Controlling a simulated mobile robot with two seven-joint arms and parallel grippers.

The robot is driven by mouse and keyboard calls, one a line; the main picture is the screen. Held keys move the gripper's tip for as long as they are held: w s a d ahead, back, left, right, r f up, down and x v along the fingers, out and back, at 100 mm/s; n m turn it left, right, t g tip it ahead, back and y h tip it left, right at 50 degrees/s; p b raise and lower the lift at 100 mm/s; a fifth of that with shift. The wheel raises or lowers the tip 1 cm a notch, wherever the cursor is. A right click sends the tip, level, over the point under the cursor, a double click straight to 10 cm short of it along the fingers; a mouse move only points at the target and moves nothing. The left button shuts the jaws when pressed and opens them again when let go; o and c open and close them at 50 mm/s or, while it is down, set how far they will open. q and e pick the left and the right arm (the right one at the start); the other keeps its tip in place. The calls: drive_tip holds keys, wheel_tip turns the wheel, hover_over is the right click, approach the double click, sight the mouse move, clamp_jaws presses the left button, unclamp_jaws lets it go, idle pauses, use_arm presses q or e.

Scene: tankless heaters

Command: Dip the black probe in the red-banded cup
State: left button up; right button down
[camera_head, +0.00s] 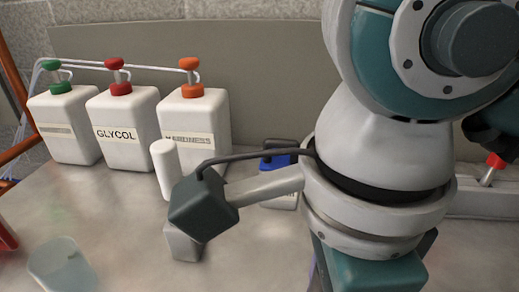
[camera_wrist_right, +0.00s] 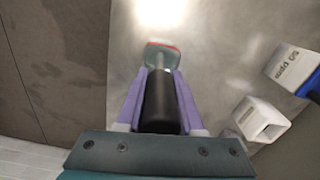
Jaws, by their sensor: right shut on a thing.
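My right gripper (camera_wrist_right: 160,88) is shut on the black probe (camera_wrist_right: 160,104), which lies between its purple fingers in the right wrist view. Just beyond the probe's far end is a pale translucent cup with a red band (camera_wrist_right: 163,46) at its rim. The probe's end overlaps the cup's near side in this view. I cannot tell whether the tip is inside the cup or above it. In the head view my right arm fills the upper right, and its fingers, the probe and the red-banded cup are hidden or out of frame. My left gripper is not in view.
A translucent cup (camera_head: 62,268) stands at the head view's lower left. White jugs with green (camera_head: 62,125), red (camera_head: 124,128) and orange (camera_head: 200,112) caps line the back. A white box (camera_wrist_right: 291,66) and a hollow white piece (camera_wrist_right: 262,119) lie right of my gripper.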

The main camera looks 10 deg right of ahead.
drive_tip(key=shift+f+b, duration=0.3)
idle(1.6)
wheel_tip(320, 180, up, 9)
drive_tip(key=p, duration=0.6)
drive_tip(key=shift+f, duration=0.15)
drive_tip(key=shift+r+p, duration=0.5)
drive_tip(key=shift+r, duration=0.2)
